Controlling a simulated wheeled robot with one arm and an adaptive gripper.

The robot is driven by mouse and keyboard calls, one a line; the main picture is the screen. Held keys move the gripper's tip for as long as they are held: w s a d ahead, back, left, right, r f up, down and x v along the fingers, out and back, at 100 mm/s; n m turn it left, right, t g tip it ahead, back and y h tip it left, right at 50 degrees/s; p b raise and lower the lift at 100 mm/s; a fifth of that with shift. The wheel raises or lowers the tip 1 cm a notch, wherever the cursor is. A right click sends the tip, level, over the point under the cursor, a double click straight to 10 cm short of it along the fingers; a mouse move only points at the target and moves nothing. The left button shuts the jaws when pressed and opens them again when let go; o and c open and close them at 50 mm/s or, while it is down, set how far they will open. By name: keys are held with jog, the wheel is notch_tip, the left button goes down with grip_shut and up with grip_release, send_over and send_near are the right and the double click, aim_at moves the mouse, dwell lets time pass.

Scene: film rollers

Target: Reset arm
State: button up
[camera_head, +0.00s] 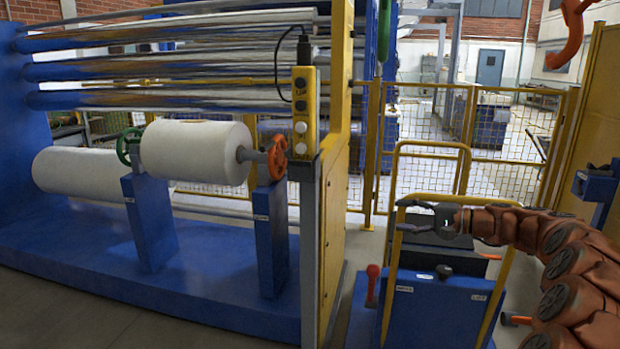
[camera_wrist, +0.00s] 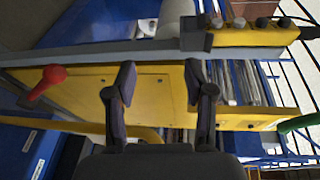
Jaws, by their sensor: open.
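My gripper (camera_head: 432,223) is at the right in the head view, in front of the yellow frame of a blue cart. It points left toward the machine. In the wrist view my gripper (camera_wrist: 160,100) shows two dark fingers standing apart with nothing between them. My brown arm reaches in from the right edge of the head view.
A blue machine holds a white film roll (camera_head: 195,151) on posts with an orange handwheel (camera_head: 277,158). A yellow button box (camera_head: 305,112) hangs on the yellow panel (camera_head: 337,200). The blue cart (camera_head: 437,310) with a red lever (camera_head: 373,283) stands below my gripper. Mesh fencing (camera_head: 420,115) runs behind.

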jog(key=s+a+f+n+g+h, duration=0.25)
jog(key=s+a+g, duration=0.35)
jog(key=s+a, duration=0.75)
jog(key=s+a+f+n+g+h, duration=0.1)
jog(key=s+a+f, duration=0.1)
jog(key=s, duration=0.4)
jog(key=s+a+f+n+g+h, duration=0.1)
jog(key=s+a+h, duration=0.15)
jog(key=s, duration=0.35)
jog(key=s+d+f+n+g+h, duration=0.1)
jog(key=s+d+f+h, duration=0.25)
jog(key=s, duration=0.55)
jog(key=s+d+f+g+h, duration=0.1)
jog(key=s+d+f+h, duration=0.15)
jog(key=s+d, duration=0.45)
jog(key=s+d+f+n+g+h, duration=0.15)
jog(key=s+f, duration=0.25)
jog(key=s, duration=0.8)
notch_tip(320, 180, up, 19)
jog(key=w+t+p, duration=0.1)
jog(key=p, duration=1.7)
jog(key=shift+t+h, duration=0.35)
jog(key=shift+h, duration=0.1)
